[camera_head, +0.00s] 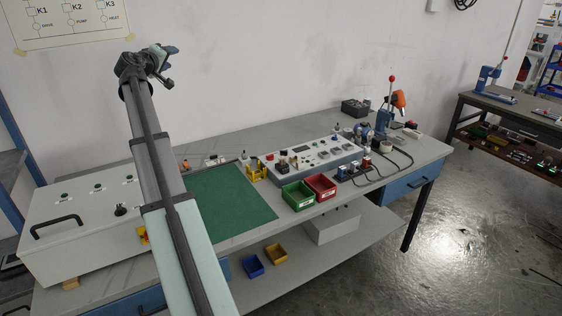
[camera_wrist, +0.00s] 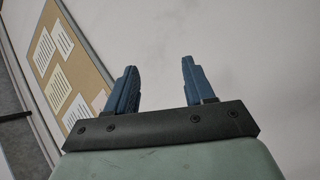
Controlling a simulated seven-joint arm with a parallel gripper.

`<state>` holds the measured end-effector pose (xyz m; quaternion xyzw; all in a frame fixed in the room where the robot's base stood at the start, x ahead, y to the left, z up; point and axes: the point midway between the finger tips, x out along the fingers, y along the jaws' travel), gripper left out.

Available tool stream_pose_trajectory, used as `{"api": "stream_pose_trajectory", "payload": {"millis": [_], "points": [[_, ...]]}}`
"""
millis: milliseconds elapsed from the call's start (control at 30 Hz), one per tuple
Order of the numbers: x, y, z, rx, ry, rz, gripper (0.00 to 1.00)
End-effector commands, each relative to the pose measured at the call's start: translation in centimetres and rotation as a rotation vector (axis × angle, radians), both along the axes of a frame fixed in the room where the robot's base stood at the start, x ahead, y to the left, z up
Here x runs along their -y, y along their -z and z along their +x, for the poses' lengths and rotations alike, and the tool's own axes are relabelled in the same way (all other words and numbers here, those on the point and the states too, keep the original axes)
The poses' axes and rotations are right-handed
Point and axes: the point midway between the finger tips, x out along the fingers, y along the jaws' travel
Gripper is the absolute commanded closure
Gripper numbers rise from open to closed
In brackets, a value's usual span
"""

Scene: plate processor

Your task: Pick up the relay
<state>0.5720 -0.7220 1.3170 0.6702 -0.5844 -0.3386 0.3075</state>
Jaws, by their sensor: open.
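My gripper (camera_head: 169,49) is raised high above the bench in the head view, near the wall. In the wrist view its two blue fingers (camera_wrist: 159,66) stand apart with nothing between them. No relay can be told for sure at this size. A grey control panel (camera_head: 312,154) sits on the bench in the head view, with several small dark and light parts on top. One small dark block (camera_head: 283,164) stands at the panel's left end; I cannot tell whether it is a relay. My gripper is far above and left of the panel.
A green mat (camera_head: 225,204) lies left of the panel. A green bin (camera_head: 298,195) and a red bin (camera_head: 320,186) stand at the panel's front. A large white box (camera_head: 75,240) fills the left end. A red-knobbed press (camera_head: 386,115) and cables occupy the right end.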

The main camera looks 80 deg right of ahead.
Motion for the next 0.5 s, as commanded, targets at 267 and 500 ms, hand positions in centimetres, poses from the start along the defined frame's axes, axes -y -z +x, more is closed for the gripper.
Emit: {"api": "stream_pose_trajectory", "payload": {"millis": [267,500], "points": [[5.8,7.5,-9.4,-0.421,0.085,0.29,0.47],[8.3,13.6,-17.0,-0.752,0.004,0.582,0.47]]}}
